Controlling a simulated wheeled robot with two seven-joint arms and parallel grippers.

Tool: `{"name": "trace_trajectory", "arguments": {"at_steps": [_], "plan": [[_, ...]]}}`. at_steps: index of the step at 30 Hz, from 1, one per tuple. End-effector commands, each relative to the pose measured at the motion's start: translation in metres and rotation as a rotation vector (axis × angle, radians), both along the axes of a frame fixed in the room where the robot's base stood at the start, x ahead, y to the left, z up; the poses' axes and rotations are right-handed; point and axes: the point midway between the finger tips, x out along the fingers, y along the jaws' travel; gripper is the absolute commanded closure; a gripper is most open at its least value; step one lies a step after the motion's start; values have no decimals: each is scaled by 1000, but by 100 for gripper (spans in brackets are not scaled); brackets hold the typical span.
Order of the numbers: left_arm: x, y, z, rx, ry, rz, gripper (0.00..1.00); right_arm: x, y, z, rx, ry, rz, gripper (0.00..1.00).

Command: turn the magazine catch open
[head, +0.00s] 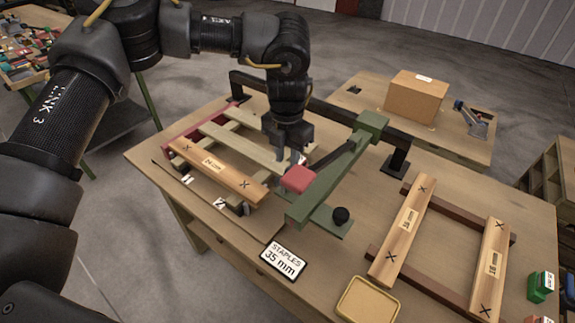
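A green stapling tool (328,183) stands on the workbench, with a dark bar along it. A red block (298,179) sits at its near left end, and a black round knob (341,214) stands on a green plate at its foot. I cannot tell which of these parts is the magazine catch. My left gripper (296,157) points down just above and behind the red block. Its fingers partly overlap the slats behind, and whether they touch the block or how far they are apart is unclear. My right gripper is not in view.
A slatted wooden frame (243,147) lies left of the tool. A frame with two marked boards (403,232) lies right. A "STAPLES 35 mm" sign (283,260) and a yellow tray (367,301) are near the front edge. A cardboard box (415,96) stands on the back table.

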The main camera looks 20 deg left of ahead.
Motion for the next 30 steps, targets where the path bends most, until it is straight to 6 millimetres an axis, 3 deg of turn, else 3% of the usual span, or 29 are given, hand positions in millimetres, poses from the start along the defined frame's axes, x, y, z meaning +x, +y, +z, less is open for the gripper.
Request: {"name": "trace_trajectory", "arguments": {"at_steps": [9, 19, 26, 30], "plan": [[0, -1, -37, -1, 1, -2, 71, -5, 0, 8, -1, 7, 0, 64], [0, -1, -41, 0, 0, -2, 71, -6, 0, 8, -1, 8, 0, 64], [0, -1, -41, 0, 0, -2, 100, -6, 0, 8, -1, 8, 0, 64], [0, -1, -40, 0, 0, -2, 100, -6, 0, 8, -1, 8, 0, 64]]}}
